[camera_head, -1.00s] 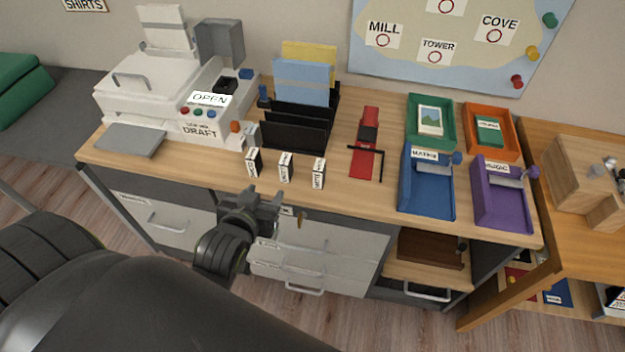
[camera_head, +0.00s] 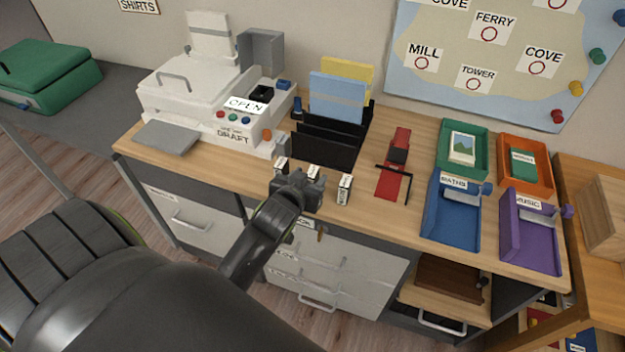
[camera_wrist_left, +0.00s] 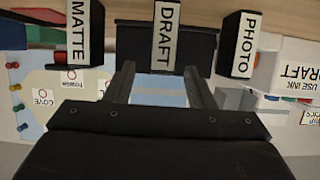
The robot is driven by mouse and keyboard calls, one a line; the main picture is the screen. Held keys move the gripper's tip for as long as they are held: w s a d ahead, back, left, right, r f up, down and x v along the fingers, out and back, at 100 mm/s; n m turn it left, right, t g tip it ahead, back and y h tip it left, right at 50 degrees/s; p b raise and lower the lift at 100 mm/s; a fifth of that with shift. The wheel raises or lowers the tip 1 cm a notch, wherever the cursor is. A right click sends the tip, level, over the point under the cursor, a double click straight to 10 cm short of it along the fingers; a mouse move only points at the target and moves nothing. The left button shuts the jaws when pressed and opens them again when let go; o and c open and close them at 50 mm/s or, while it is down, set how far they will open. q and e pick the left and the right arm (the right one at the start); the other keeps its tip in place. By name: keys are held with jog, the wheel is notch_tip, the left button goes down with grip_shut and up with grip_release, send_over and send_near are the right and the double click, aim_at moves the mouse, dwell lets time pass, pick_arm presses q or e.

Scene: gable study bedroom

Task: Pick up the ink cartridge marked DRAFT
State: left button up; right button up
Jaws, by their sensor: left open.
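The ink cartridge marked DRAFT (camera_wrist_left: 165,38) stands in the middle of three dark cartridges with white labels. In the head view the DRAFT cartridge (camera_head: 313,171) is partly hidden behind my left gripper (camera_head: 310,182). In the left wrist view my left gripper (camera_wrist_left: 160,78) is open and empty, with the DRAFT cartridge ahead and lined up between its fingers. The cartridge marked PHOTO (camera_wrist_left: 241,45) is to its right there, and the one marked MATTE (camera_wrist_left: 83,32) to its left. My right gripper is not in view.
The printer (camera_head: 190,100), labelled DRAFT and OPEN, stands left on the desk. A black file rack (camera_head: 325,150) is behind the cartridges. A red stapler-like item (camera_head: 392,170) lies right of them, then blue (camera_head: 438,228) and purple trays (camera_head: 520,250).

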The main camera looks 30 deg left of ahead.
aim_at(315, 170)
pick_arm(q)
jog(key=shift+x, duration=2.7)
jog(key=shift+f, duration=0.15)
grip_shut()
